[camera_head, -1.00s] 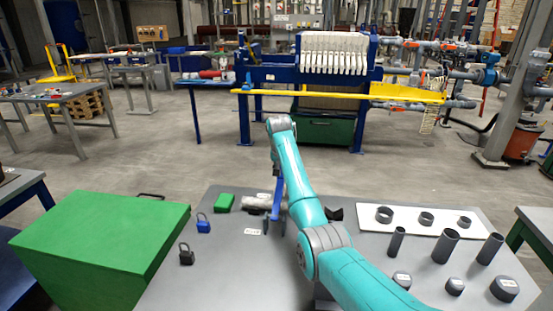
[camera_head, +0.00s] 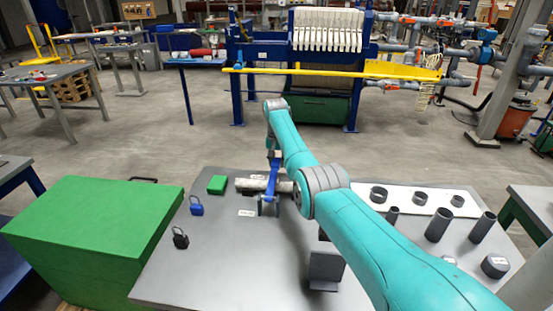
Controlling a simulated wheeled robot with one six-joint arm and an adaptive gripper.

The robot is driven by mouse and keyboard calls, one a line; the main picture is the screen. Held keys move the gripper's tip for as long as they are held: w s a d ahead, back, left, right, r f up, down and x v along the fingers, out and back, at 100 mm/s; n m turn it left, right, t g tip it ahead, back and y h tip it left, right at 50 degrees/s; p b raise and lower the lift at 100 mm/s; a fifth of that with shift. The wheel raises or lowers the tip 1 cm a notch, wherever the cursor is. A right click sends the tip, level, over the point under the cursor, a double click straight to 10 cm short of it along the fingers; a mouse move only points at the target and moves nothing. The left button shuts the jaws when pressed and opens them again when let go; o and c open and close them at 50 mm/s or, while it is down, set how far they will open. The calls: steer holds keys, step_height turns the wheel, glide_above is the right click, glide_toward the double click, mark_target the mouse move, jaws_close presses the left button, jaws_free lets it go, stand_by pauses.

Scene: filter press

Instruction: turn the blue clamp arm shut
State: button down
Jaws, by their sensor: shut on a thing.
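The blue clamp arm (camera_head: 272,178) stands nearly upright over the grey table, beside my teal arm. Its lower end meets small grey parts of the clamp (camera_head: 268,207) near a whitish-grey pipe (camera_head: 250,185) that lies across the table. My gripper (camera_head: 274,157) is at the upper end of the blue arm, below my wrist. It is small and partly hidden, and it looks shut on the blue arm. My forearm covers the area to the right of the clamp.
A green block (camera_head: 217,185), a blue padlock (camera_head: 196,206) and a black padlock (camera_head: 180,238) lie left of the clamp. A large green box (camera_head: 95,225) stands at the left. Rings and upright tubes (camera_head: 438,225) stand at the right. The front left of the table (camera_head: 215,270) is clear.

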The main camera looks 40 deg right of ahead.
steer(key=shift+s+f+y, duration=0.1)
steer(key=shift+f+y, duration=0.2)
steer(key=shift+f, duration=0.25)
stand_by(0.4)
steer(key=c, duration=0.8)
jaws_free()
steer(key=shift+r, duration=0.1)
steer(key=r, duration=1.1)
steer(key=shift+s+a+r, duration=0.2)
steer(key=shift+a+r, duration=0.15)
steer(key=shift+r, duration=0.05)
